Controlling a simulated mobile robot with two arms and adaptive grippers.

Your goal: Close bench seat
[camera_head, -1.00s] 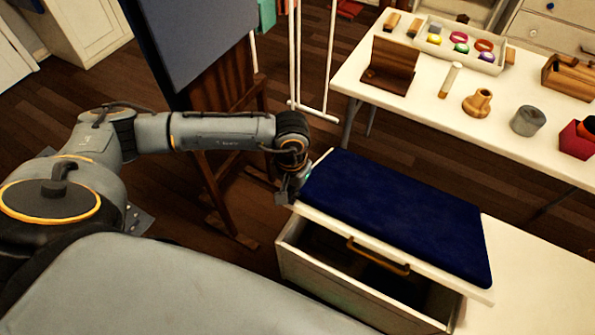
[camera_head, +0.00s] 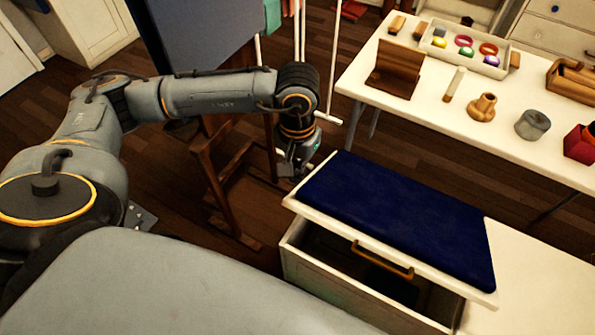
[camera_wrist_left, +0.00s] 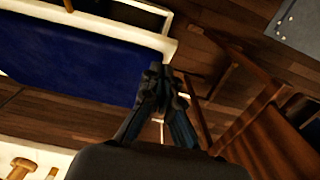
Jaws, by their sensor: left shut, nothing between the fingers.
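The bench seat is a white lid (camera_head: 320,222) with a dark blue cushion (camera_head: 400,215) on top and a brass handle (camera_head: 382,260) at its front edge. The lid stands raised over the white bench box (camera_head: 330,288), and a dark gap shows the box interior. My left gripper (camera_head: 298,172) is shut and empty, just beyond the lid's left end. In the left wrist view my left gripper (camera_wrist_left: 158,78) points down beside the cushion (camera_wrist_left: 70,60); whether it touches the lid is unclear. My right gripper is out of view.
A white table (camera_head: 445,125) with wooden items, a tray (camera_head: 463,55) of coloured rings and a red box (camera_head: 582,143) stands behind the bench. A wooden easel (camera_head: 225,175) with a dark board stands close by my left arm. Bare floor lies between easel and bench.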

